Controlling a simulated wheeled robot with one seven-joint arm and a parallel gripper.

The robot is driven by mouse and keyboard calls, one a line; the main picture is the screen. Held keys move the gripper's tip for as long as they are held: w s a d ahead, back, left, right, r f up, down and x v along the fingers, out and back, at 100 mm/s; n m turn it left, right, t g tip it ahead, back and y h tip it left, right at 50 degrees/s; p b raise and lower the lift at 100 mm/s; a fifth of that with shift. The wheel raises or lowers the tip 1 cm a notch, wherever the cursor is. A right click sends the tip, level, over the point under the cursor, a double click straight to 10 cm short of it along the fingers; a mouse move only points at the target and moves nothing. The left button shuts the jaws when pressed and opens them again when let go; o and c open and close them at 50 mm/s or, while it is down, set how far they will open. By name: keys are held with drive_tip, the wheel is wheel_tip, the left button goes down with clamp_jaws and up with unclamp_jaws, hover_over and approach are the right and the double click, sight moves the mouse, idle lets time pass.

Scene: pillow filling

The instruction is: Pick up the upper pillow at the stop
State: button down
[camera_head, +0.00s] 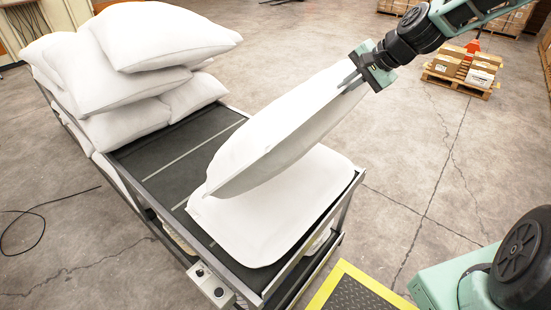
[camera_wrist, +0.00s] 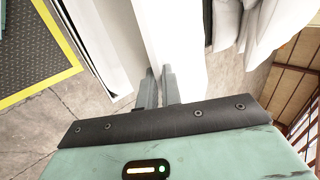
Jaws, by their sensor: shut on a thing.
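The upper white pillow (camera_head: 275,135) is tilted, with its right end raised and its lower left end close to or touching the lower pillow; I cannot tell which. My gripper (camera_head: 352,80) is shut on the raised right end of the upper pillow. In the wrist view my gripper (camera_wrist: 158,88) has its two fingers on the edge of the white upper pillow (camera_wrist: 175,35). The lower white pillow (camera_head: 265,220) lies flat at the near right end of the dark conveyor (camera_head: 185,150).
Several white pillows (camera_head: 140,65) are piled on the conveyor's far left part. A control box (camera_head: 210,287) is on the conveyor's near side. A yellow-edged mat (camera_head: 355,290) lies on the floor in front. A pallet with boxes (camera_head: 462,72) stands at the back right. The floor to the right is open.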

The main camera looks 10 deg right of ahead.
drive_tip(key=shift+g+h, duration=0.3)
drive_tip(key=shift+g, duration=0.1)
wheel_tip(320, 180, up, 7)
drive_tip(key=shift+f, duration=0.2)
drive_tip(key=shift+w+r, duration=0.15)
drive_tip(key=shift+r, duration=0.4)
wheel_tip(320, 180, up, 7)
drive_tip(key=g+h, duration=0.2)
drive_tip(key=g, duration=0.1)
drive_tip(key=shift+f, duration=0.15)
drive_tip(key=shift+s, duration=0.2)
